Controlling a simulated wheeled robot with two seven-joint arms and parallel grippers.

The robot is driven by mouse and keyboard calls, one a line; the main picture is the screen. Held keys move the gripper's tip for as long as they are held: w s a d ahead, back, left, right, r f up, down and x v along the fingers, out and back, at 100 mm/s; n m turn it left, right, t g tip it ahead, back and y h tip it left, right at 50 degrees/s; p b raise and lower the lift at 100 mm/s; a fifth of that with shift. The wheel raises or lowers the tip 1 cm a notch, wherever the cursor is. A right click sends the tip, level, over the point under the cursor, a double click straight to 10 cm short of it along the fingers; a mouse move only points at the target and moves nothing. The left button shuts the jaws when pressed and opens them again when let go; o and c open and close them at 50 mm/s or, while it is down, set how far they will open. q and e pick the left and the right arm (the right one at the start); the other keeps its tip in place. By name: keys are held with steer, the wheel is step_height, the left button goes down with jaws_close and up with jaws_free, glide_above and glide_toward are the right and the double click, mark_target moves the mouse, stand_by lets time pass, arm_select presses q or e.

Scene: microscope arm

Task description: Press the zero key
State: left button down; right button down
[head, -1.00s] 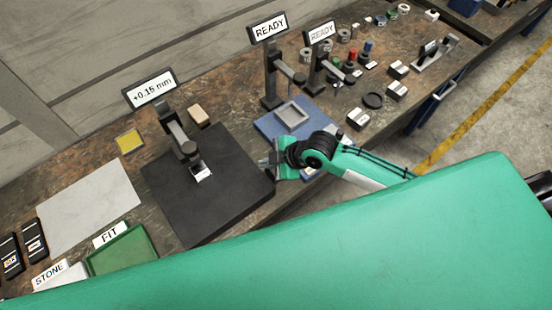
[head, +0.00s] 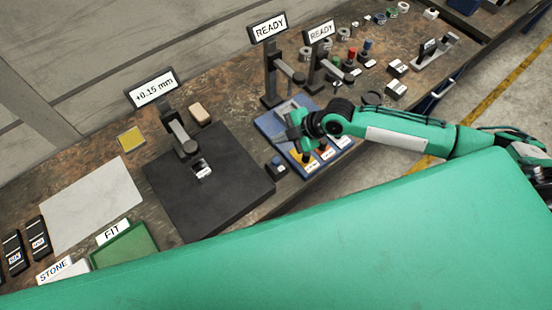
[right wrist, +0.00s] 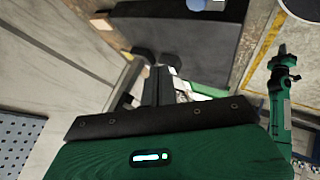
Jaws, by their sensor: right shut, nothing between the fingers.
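The small dark block with a blue-grey top (head: 277,164), which looks like the zero key, stands on the bench just right of the black plate. Its label is too small to read. A gauge stand (head: 183,140) rises from the black plate (head: 232,190), and its display (head: 152,89) reads +0.15 mm. A small block (head: 202,170) sits under the gauge. My right gripper (head: 288,128) is shut and empty, over the blue tray, up and right of the dark block and apart from it. Its fingers show in the right wrist view (right wrist: 157,84). My left gripper is out of view.
The blue tray (head: 267,122) holds several labelled pieces. Two stands with READY displays (head: 269,31) (head: 319,33) rise behind it. A green FIT tray (head: 128,244), a grey sheet (head: 92,205) and a tan block (head: 198,112) lie left of or behind the plate.

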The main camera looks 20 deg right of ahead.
mark_target(280, 160)
steer(key=shift+f, duration=0.15)
step_height(280, 160, down, 9)
steer(key=b, duration=0.6)
steer(key=shift+r, duration=0.2)
stand_by(1.6)
steer(key=shift+f+b, duration=0.4)
steer(key=shift+b, duration=0.15)
steer(key=shift+f+b, duration=0.45)
steer(key=shift+f, duration=0.1)
stand_by(0.4)
steer(key=shift+r, duration=0.1)
steer(key=shift+r+p, duration=0.6)
steer(key=shift+r, duration=0.3)
